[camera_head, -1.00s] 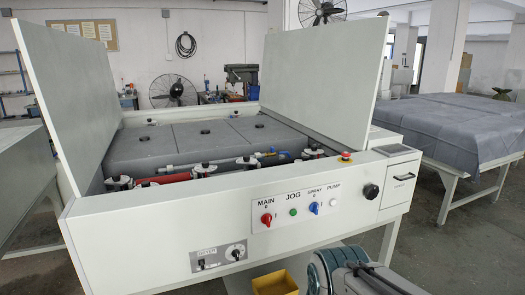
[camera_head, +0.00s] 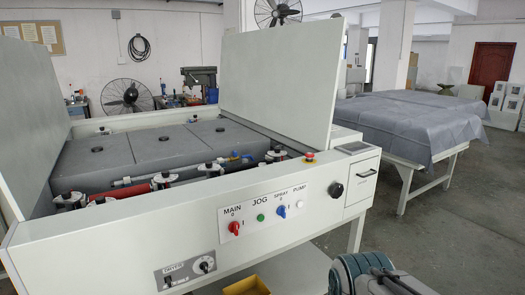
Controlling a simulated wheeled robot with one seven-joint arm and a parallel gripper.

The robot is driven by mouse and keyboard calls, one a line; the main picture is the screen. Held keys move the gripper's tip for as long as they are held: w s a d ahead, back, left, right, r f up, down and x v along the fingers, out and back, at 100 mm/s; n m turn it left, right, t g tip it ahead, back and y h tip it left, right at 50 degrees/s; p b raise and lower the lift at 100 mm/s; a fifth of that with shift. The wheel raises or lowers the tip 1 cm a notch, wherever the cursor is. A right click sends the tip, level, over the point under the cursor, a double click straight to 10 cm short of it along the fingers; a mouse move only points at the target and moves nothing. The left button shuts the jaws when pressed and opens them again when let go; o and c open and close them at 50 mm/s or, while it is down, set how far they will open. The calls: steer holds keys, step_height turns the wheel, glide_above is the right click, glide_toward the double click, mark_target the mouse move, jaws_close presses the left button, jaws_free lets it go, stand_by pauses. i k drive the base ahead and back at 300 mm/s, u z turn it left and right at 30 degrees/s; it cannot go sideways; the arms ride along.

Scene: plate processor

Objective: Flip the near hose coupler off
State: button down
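The plate processor's white front panel (camera_head: 265,218) stands ahead of me, with its upper covers raised. Inside the open top, a thin pale pipe or hose with blue fittings (camera_head: 236,157) runs behind the front rim. The blue parts are small, and I cannot tell which is the near hose coupler or how its lever is set. A part of my arm, rounded and teal-grey, shows at the bottom right. My gripper's fingertips are not visible, and nothing of mine touches the machine's fittings.
The front panel carries a red MAIN knob (camera_head: 234,227), a green JOG button (camera_head: 261,217), a blue SPRAY knob (camera_head: 282,211) and a black knob (camera_head: 336,190). A yellow bin (camera_head: 246,287) sits below. A cloth-covered table (camera_head: 410,130) stands right; floor between is clear.

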mark_target(235, 159)
steer(key=z, duration=0.55)
steer(key=i, duration=1.85)
steer(key=u, duration=1.3)
